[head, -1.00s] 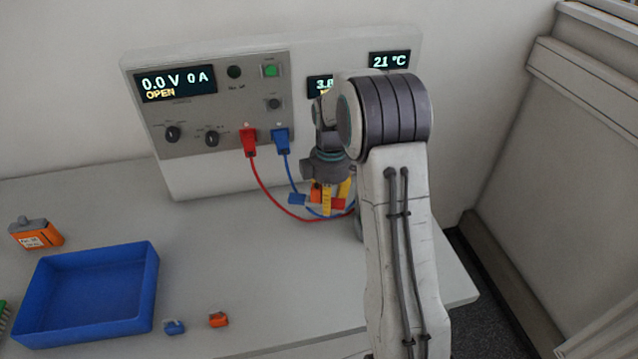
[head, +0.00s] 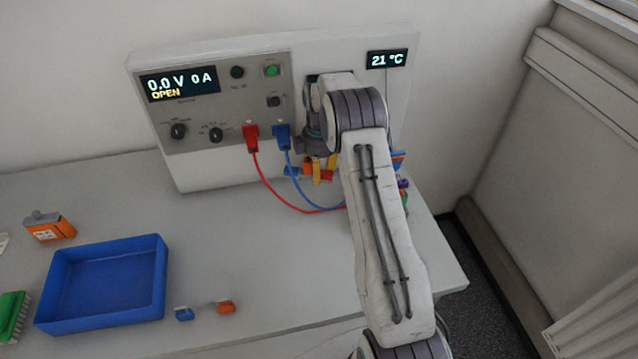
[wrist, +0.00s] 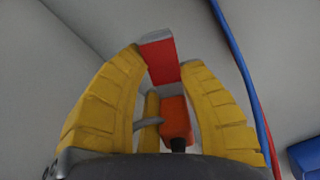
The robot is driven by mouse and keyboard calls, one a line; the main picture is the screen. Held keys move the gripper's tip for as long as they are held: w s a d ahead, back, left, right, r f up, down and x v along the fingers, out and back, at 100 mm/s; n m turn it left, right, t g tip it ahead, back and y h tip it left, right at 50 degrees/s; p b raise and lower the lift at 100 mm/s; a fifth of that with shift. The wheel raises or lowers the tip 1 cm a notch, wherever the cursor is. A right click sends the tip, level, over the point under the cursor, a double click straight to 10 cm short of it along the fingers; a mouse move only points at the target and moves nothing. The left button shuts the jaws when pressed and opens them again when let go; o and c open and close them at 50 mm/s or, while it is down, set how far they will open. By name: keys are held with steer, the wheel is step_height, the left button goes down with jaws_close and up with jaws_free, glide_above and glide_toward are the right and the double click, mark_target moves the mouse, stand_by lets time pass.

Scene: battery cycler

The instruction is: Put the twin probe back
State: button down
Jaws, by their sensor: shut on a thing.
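My gripper (head: 320,168) is raised in front of the lower right part of the cycler panel. Its yellow fingers are shut on an orange piece, which I take to be the twin probe. In the wrist view the fingers (wrist: 164,62) stand around its orange body (wrist: 175,118). A red block (wrist: 160,60) shows at the fingertips.
Red (head: 251,138) and blue (head: 282,136) plugs sit in the panel, their leads looping under my gripper. Coloured items (head: 402,185) stand partly behind my arm. A blue tray (head: 105,285), orange pack (head: 50,228), green brush (head: 12,315) and small blue and orange clips lie left.

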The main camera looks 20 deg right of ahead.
mark_target(319, 188)
step_height(319, 188, down, 5)
steer(key=b, duration=0.2)
steer(key=shift+r+b, duration=0.2)
steer(key=shift+b, duration=0.15)
steer(key=shift+w+f, duration=0.15)
steer(key=shift+w, duration=0.05)
steer(key=shift+f, duration=0.15)
steer(key=c, duration=0.9)
jaws_free()
